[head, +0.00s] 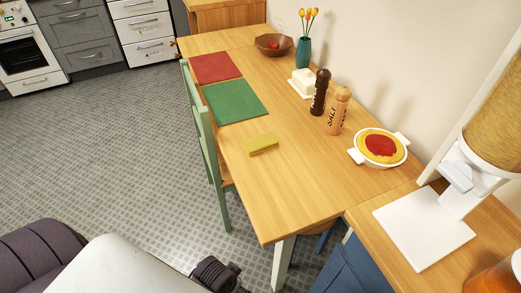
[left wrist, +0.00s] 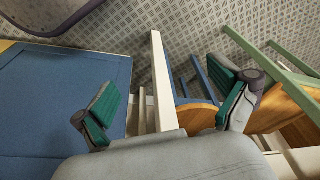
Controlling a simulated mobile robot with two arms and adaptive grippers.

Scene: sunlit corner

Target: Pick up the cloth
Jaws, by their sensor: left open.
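A small folded yellow cloth (head: 261,144) lies on the wooden dining table (head: 290,190), near its left long edge and in front of the green mat. My left gripper (left wrist: 168,105) is open and empty in the left wrist view, its two teal-padded fingers spread wide. In the head view only a dark part of the end of my left arm shows at the bottom, below and in front of the table's near corner and well apart from the cloth. The cloth cannot be made out in the left wrist view. My right gripper is not in view.
A green chair (head: 203,130) stands against the table's left side. Red (head: 215,67) and green (head: 236,100) mats lie behind the cloth. Two mills (head: 320,92) (head: 338,110) and a white pie dish (head: 380,148) stand to its right. The table around the cloth is clear.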

